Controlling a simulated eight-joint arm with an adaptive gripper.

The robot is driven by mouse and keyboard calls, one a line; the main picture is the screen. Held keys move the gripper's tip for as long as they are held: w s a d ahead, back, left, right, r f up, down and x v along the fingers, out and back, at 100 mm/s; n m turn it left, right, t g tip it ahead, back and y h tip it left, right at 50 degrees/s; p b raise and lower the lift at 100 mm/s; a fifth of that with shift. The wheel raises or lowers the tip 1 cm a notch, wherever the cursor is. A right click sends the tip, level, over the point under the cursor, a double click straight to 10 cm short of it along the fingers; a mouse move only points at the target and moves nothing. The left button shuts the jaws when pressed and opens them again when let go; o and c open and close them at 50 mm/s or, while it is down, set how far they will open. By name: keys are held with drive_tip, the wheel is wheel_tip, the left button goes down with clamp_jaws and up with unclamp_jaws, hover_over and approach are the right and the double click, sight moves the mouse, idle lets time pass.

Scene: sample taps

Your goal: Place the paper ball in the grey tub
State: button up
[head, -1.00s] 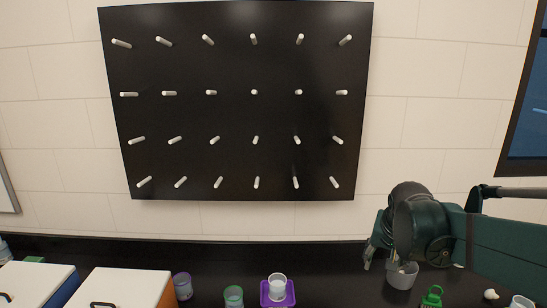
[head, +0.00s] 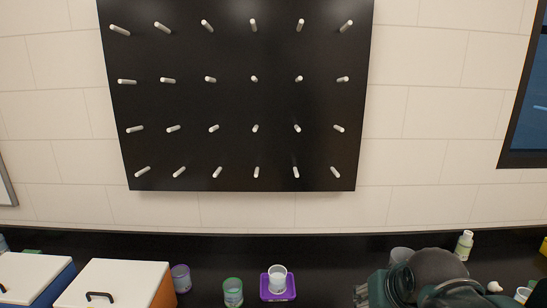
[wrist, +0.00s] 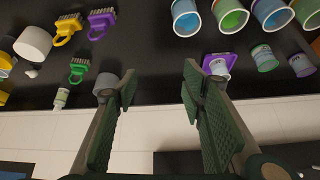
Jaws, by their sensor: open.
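The grey tub (head: 402,255) stands on the black counter, mostly hidden behind my arm in the head view. It also shows in the wrist view (wrist: 106,82), beside my left-hand finger. The inside of the tub cannot be seen. A small white lump (head: 494,286) lies on the counter right of my arm and shows in the wrist view (wrist: 31,72); it may be the paper ball, but it is too small to tell. My gripper (wrist: 158,78) is open, with nothing between its fingers. In the head view my gripper (head: 362,294) is at the bottom edge, partly cut off.
A white-and-green bottle (head: 464,245) stands behind my arm. A purple tray (head: 290,294) holding a white cup (head: 278,277) is to the left, with a green-rimmed cup (head: 233,291) beyond. Brushes (wrist: 102,22) lie near the tub. A black pegboard (head: 235,110) hangs on the wall.

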drive_tip(key=s+a+f+n+b, duration=0.1)
drive_tip(key=s+a+f, duration=0.1)
drive_tip(key=s+f, duration=0.1)
drive_tip(key=shift+s+t, duration=0.3)
drive_tip(key=shift+s, duration=0.6)
drive_tip(key=shift+f, duration=0.1)
idle(0.6)
